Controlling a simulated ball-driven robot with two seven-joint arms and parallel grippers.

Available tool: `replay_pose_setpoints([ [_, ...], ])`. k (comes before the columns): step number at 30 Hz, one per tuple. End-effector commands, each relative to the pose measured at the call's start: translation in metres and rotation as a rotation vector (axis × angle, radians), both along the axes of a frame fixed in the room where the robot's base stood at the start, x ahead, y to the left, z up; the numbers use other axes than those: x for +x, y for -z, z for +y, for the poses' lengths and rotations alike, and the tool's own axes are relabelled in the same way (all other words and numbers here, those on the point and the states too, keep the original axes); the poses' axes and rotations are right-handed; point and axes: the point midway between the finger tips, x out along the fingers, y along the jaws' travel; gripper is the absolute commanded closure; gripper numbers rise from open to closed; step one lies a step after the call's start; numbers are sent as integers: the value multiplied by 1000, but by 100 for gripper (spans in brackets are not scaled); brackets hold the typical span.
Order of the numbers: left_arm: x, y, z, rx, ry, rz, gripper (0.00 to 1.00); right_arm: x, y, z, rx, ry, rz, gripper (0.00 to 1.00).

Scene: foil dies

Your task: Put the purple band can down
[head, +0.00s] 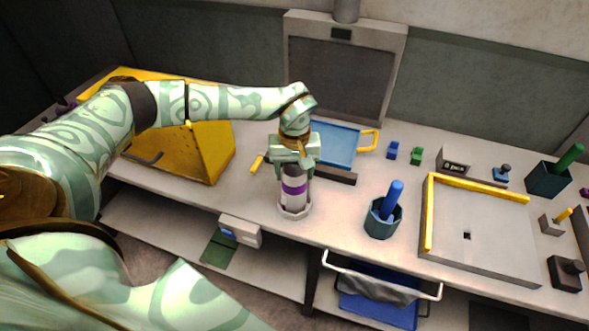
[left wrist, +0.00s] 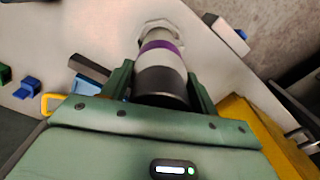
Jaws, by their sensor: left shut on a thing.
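The purple band can (head: 293,190) is a pale cylinder with a purple band and a dark grey end. It is upright in the head view, with its foot at a pale angular ring or base (head: 295,213) near the table's front edge. Whether it rests there or hangs just above cannot be told. My left gripper (head: 292,170) is shut on the can's upper part from above. In the left wrist view the can (left wrist: 163,65) sits between the two green fingers (left wrist: 160,85), its far end at the pale ring (left wrist: 160,25). My right gripper is not in view.
A yellow sloped box (head: 200,150) stands left. A blue tray (head: 335,140) with a yellow handle lies behind the can. A dark cup with a blue-handled tool (head: 384,222) stands to its right, then a yellow-edged plate (head: 480,230). Small blue and green blocks (head: 416,156) lie behind.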

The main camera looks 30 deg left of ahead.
Motion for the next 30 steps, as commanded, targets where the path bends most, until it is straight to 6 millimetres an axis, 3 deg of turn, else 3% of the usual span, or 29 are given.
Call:
replay_pose_setpoints([
  [1,0,2,0,0,0,0,38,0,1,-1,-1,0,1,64],
  [3,0,1,0,0,0,0,19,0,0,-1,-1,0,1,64],
  [14,0,-5,0,0,0,-1,19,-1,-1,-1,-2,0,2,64],
  [17,1,-21,0,-1,0,-3,19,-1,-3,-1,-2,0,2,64],
  [24,1,-78,0,0,1,-6,19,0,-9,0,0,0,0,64],
  [30,1,-112,0,0,0,-2,19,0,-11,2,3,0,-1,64],
])
